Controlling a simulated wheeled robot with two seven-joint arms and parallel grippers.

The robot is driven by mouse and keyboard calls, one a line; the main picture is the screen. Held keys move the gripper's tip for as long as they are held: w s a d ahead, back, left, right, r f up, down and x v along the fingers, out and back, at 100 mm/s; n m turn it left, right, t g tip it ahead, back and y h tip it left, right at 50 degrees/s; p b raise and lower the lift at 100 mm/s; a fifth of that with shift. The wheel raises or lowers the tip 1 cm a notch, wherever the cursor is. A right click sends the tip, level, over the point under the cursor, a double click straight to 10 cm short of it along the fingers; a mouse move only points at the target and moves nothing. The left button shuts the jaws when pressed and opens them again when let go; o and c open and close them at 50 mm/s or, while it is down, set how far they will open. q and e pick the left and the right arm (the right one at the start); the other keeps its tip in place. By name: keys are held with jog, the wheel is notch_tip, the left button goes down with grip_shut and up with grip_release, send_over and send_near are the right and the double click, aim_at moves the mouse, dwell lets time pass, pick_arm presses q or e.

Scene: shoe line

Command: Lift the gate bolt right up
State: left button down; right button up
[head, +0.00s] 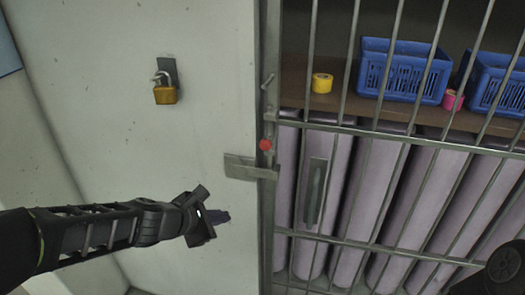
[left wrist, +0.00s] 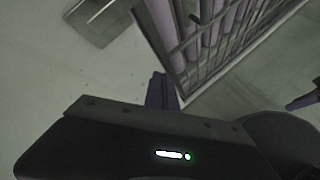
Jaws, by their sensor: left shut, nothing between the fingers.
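The barred gate (head: 373,141) stands upright in the right half of the head view. At its left edge is a thin upright metal bolt with a red knob (head: 265,145) and a small angled metal piece (head: 267,80) above. A flat metal plate (head: 248,168) sits just below the knob. My left gripper (head: 222,216) is shut and empty, below and left of the knob and plate, apart from both. Its fingers also show in the left wrist view (left wrist: 161,91), with the gate bars (left wrist: 205,40) beyond. My right gripper is not recognisable in either view.
An open padlock (head: 165,94) hangs on the pale wall, left of the gate. Behind the bars, a shelf holds blue baskets (head: 400,70), a yellow roll (head: 322,83) and a pink roll (head: 452,100). Mauve rolls stand below. A grey handle (head: 315,190) is on the gate.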

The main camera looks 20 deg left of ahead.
aim_at(267, 149)
pick_arm(q)
jog(key=d+r+n+t+h, duration=0.3)
jog(key=d+r+n+h, duration=0.1)
jog(key=r+n, duration=0.7)
jog(key=shift+w+d+r, duration=0.3)
jog(key=shift+w+r, duration=0.15)
jog(key=shift+r, duration=0.15)
jog(key=shift+w+d+f, duration=0.1)
jog(key=shift+w, duration=0.05)
jog(key=b+x, duration=0.2)
jog(key=x, duration=0.7)
jog(key=r+p, duration=0.1)
jog(key=w+a+r+p, duration=0.1)
jog(key=r+p, duration=0.1)
jog(key=shift+w+a+r+p, duration=0.15)
jog(key=shift+w+r+p, duration=0.05)
jog(key=shift+r+p, duration=0.1)
